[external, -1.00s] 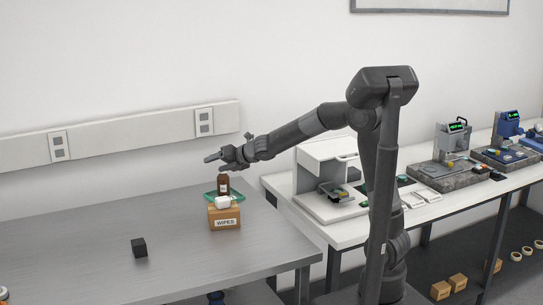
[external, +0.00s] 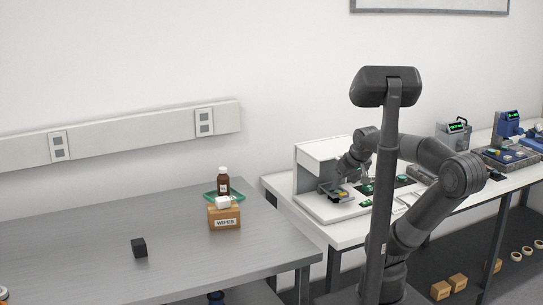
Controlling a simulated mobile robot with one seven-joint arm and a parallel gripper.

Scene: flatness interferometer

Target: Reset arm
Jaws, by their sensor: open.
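My gripper (external: 343,180) points down and left in front of the white interferometer (external: 312,166), at the left end of the white bench. It is small and dark in the view, and its fingers are open with nothing seen between them. I cannot tell whether it touches the interferometer or the small yellow-topped part (external: 342,195) at its stage. My arm is folded, with its elbow out to the right over the bench and the forearm partly behind my column.
On the grey table stand a brown bottle (external: 223,184) in a green tray (external: 209,194), a wipes box (external: 224,216) and a black cube (external: 139,248). Several instruments, including a blue one (external: 507,127), line the white bench (external: 345,236). Boxes (external: 458,282) lie on the floor.

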